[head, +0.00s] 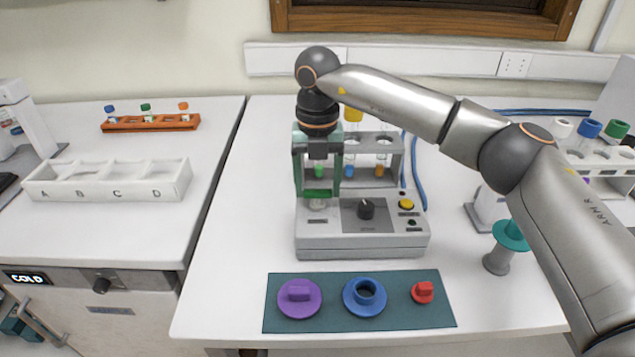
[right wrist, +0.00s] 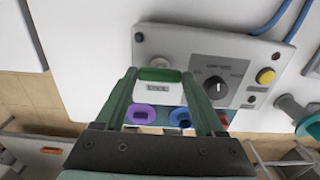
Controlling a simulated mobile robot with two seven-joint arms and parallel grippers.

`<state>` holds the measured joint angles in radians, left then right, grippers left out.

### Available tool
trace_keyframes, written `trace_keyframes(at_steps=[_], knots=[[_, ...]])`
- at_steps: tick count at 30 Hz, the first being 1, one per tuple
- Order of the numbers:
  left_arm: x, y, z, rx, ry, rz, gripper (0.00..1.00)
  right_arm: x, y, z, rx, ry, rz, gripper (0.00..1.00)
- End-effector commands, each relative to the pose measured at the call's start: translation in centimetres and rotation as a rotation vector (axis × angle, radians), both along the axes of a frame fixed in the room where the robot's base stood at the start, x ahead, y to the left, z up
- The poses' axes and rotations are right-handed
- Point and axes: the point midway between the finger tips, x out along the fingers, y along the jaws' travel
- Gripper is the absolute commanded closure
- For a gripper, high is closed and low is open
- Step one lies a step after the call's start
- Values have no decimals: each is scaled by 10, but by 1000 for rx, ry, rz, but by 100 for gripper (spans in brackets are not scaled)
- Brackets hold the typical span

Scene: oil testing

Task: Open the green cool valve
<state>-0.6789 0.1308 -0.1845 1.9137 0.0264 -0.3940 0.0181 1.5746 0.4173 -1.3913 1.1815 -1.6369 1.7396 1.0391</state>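The green valve handle (head: 319,192) is a short horizontal bar at the rear left of the grey testing unit (head: 362,240). In the right wrist view the handle (right wrist: 160,75) has a plate marked COOL (right wrist: 157,87) beside it. My right gripper (head: 317,178) points down over the handle with its green fingers spread wide. In the right wrist view the fingertips (right wrist: 160,76) lie at either end of the bar. I cannot tell whether they touch it. My left gripper is not in view.
The unit has a black dial (head: 366,209) and a yellow button (head: 406,204). A teal mat (head: 400,312) in front holds purple, blue and red plugs. A grey vial rack (head: 393,160) stands close behind.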

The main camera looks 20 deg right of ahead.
Motion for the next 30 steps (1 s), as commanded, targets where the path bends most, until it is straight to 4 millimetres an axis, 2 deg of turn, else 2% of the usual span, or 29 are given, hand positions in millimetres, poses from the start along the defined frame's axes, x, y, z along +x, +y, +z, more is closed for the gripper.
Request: trace_keyframes(at_steps=[2,14,23,30], knots=[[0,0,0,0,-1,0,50,0,0,0,0,0,0,39],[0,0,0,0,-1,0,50,0,0,1,0,0,0,84],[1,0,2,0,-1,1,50,0,0,1,0,0,32,86],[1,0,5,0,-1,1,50,0,0,1,0,0,161,86]])
